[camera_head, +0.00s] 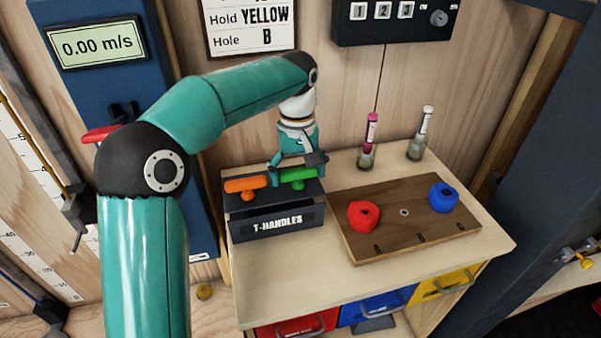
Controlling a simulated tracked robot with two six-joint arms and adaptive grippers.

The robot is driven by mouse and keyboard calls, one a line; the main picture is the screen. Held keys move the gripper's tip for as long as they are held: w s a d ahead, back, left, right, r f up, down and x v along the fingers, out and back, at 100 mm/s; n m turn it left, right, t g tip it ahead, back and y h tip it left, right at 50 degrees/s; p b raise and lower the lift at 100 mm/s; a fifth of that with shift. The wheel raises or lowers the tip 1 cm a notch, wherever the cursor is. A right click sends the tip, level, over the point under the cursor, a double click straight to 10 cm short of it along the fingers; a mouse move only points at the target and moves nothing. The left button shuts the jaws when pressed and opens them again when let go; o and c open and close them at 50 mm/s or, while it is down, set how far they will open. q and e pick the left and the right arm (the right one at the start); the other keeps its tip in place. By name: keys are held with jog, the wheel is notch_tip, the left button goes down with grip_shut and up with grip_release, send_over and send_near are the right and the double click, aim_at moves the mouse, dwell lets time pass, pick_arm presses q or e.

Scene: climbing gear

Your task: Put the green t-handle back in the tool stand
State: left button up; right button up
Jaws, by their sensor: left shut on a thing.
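The green t-handle (297,175) is at the right part of the dark tool stand (275,222) labelled T-HANDLES. My left gripper (295,169) is above the stand, shut on the green t-handle. The handle's crossbar lies level near the stand's top; its shaft is hidden, so I cannot tell whether it is fully seated. An orange t-handle (246,184) sits in the stand to the left of the green one. My right gripper is not in view.
A wooden board (400,240) with a red hold (363,214) and a blue hold (443,197) lies right of the stand. Two small bottles (368,145) (419,140) stand behind it. Red, blue and yellow drawers (380,306) are below.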

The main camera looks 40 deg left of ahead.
pick_arm(q)
jog(key=o, duration=1)
notch_tip(320, 180, up, 12)
jog(key=shift+f, duration=0.1)
